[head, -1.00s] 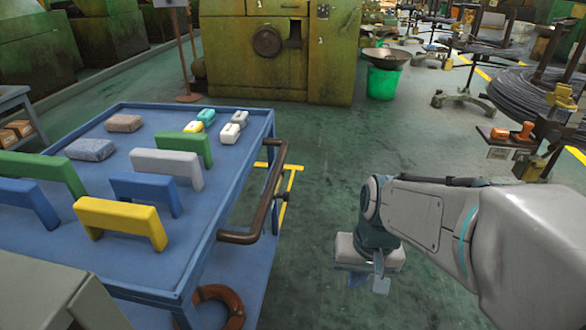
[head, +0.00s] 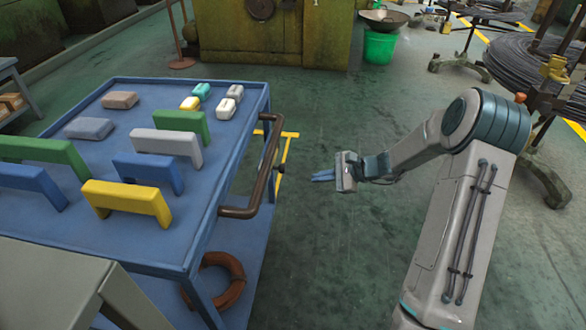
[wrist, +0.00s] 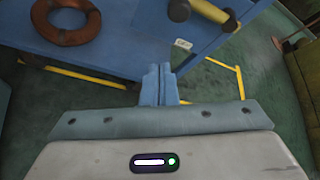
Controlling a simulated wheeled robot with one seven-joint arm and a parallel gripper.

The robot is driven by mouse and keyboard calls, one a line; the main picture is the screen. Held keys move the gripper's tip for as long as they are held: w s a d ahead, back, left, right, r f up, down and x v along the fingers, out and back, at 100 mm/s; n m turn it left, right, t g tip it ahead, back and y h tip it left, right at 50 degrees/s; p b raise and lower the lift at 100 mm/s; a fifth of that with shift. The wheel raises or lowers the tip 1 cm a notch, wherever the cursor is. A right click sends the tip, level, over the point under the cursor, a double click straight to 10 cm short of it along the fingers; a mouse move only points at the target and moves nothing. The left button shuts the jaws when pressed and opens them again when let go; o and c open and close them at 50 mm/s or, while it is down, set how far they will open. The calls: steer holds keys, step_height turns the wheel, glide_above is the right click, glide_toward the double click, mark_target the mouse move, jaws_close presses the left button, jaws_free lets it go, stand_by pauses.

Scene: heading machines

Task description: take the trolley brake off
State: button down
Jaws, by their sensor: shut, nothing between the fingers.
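The blue trolley (head: 190,238) stands on the left in the head view, with a dark brown push handle (head: 270,165) at its right end. My gripper (head: 318,176) is to the right of the handle, apart from it, its fingers pointing left towards the trolley. I cannot make out the brake for sure.
Yellow lines (head: 285,150) lie on the floor by the trolley's right end. A brown ring (head: 222,280) rests on the lower shelf. Several coloured arches and blocks stand on top. A green bucket (head: 380,46) stands at the back. The floor around my gripper is clear.

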steer(key=shift+w+d+f+m+t, duration=0.2)
steer(key=shift+w+d+m+t, duration=0.1)
steer(key=shift+w+m, duration=0.15)
steer(key=shift+w+d+f+m+t, duration=0.2)
steer(key=shift+w+d+m, duration=0.15)
steer(key=shift+w, duration=0.2)
steer(key=shift+a, duration=0.1)
steer(key=b+x, duration=0.4)
steer(key=x, duration=0.7)
steer(key=shift+s+r, duration=0.35)
steer(key=shift+r, duration=0.35)
steer(key=shift+s+r, duration=0.4)
steer(key=shift+r, duration=0.3)
steer(key=shift+s+r, duration=0.35)
steer(key=shift+r, duration=0.4)
steer(key=shift+r+y, duration=0.15)
steer(key=shift+y, duration=0.15)
